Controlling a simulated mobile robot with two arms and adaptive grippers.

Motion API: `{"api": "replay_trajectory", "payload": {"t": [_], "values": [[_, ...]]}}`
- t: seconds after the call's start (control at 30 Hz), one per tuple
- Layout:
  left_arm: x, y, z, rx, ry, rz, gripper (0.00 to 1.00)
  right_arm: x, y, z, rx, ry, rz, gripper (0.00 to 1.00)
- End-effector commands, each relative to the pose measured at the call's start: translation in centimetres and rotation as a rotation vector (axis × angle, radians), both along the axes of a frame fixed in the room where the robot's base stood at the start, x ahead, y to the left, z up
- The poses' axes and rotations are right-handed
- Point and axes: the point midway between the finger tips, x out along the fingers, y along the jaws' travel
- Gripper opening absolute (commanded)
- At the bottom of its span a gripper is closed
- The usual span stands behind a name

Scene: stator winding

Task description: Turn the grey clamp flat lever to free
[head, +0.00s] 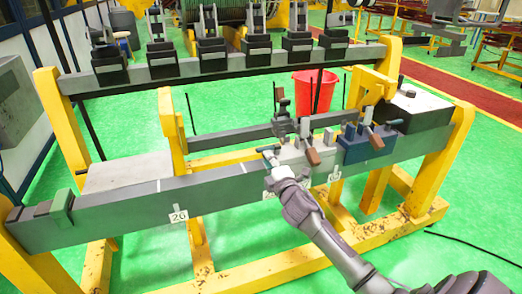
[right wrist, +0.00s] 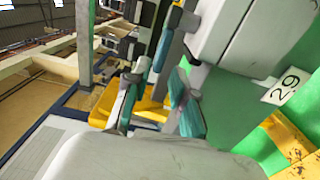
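The grey clamp (head: 305,150) sits on the front grey beam, right of centre in the head view. A lever with a brown handle (head: 312,156) hangs at its front. A pale grey block, apparently the clamp (right wrist: 225,35), fills the upper right of the right wrist view. My right gripper (head: 270,156) is at the clamp's left end. In the right wrist view its two teal-padded fingers (right wrist: 160,103) stand apart with a gap between them. A grey and teal bar (right wrist: 166,42) lies just beyond the fingertips; whether they touch it I cannot tell. My left gripper is out of view.
A black box (head: 412,110) stands farther right. Several black clamps line the rear beam (head: 230,65). A red bucket (head: 314,90) stands behind. The front beam's left stretch (head: 120,205) is mostly clear.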

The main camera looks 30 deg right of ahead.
Motion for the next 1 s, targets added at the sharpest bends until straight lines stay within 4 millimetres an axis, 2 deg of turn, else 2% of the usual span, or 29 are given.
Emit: {"api": "replay_trajectory", "payload": {"t": [0.1, 0.3, 0.5, 0.77, 0.9, 0.93, 1.0], "values": [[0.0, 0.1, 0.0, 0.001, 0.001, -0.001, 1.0, 2.5, -0.6, 0.1, 0.002, 0.0, -0.001, 0.25], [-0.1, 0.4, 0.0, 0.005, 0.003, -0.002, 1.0, 5.4, -1.2, -0.1, 0.002, 0.001, 0.0, 0.25], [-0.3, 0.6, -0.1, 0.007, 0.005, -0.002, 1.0, 6.5, -1.5, -0.1, 0.001, 0.001, 0.0, 0.25], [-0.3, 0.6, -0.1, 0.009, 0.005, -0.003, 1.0, 6.5, -1.5, -0.1, 0.001, 0.001, 0.001, 0.25], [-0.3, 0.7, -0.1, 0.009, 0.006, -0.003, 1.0, 6.5, -1.5, -0.1, 0.002, 0.001, 0.001, 0.03], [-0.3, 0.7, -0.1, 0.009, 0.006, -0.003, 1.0, 6.5, -1.5, -0.1, 0.002, 0.001, 0.001, 0.0], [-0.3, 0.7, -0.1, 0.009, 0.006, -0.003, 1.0, 6.5, -1.5, -0.1, 0.002, 0.001, 0.001, 0.0]]}}
